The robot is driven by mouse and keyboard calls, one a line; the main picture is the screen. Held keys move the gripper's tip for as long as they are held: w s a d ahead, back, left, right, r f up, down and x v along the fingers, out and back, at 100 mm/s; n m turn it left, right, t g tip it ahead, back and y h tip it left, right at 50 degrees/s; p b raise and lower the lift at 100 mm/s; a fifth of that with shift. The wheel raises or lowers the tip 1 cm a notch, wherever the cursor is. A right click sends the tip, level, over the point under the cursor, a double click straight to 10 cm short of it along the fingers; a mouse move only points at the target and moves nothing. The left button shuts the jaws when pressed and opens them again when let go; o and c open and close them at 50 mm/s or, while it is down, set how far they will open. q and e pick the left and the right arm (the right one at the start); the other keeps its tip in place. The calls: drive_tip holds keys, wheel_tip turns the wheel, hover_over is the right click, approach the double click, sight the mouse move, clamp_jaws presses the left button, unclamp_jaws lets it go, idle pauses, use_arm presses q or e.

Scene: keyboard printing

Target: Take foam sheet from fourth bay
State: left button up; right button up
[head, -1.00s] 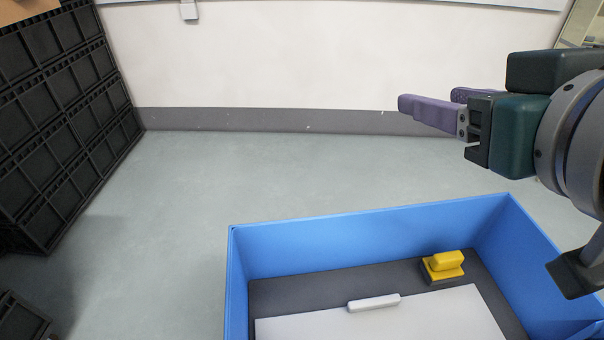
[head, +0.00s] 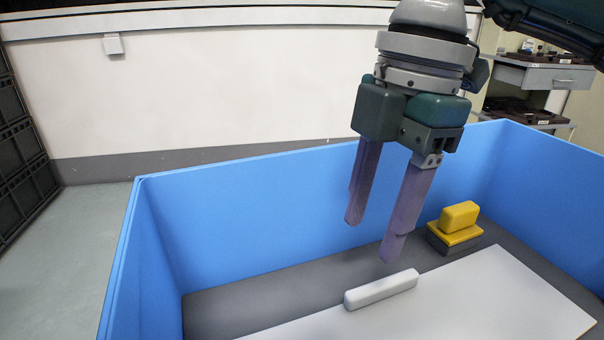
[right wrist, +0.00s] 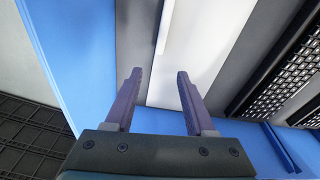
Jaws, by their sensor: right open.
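A flat white sheet (head: 490,300), which looks like the foam sheet, lies in a blue-walled bay (head: 240,205) with a dark grey floor. A white bar (head: 382,289) like a handle lies on the sheet near its far edge. My right gripper (head: 373,238) points down over the bay, open and empty, its purple fingers above and just beyond the bar. The right wrist view shows the open fingers (right wrist: 158,74) with the sheet (right wrist: 195,50) and the bar (right wrist: 164,28) beyond. The near part of the sheet is cut off in the head view. My left gripper is not in view.
A yellow block on a dark base (head: 456,228) sits on the bay floor at the sheet's far right. The blue walls stand around the bay. Shelves (head: 540,80) stand at the back right.

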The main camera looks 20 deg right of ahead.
drive_tip(key=d+m+h, duration=0.1)
drive_tip(key=d+h, duration=0.1)
drive_tip(key=d, duration=0.2)
drive_tip(key=b, duration=0.2)
hover_over(384, 282)
wheel_tip(384, 282, down, 5)
drive_tip(key=shift+d+f, duration=0.1)
drive_tip(key=shift+f, duration=0.05)
wheel_tip(384, 282, down, 5)
drive_tip(key=shift+b, duration=0.9)
drive_tip(key=shift+c, duration=1.4)
clamp_jaws()
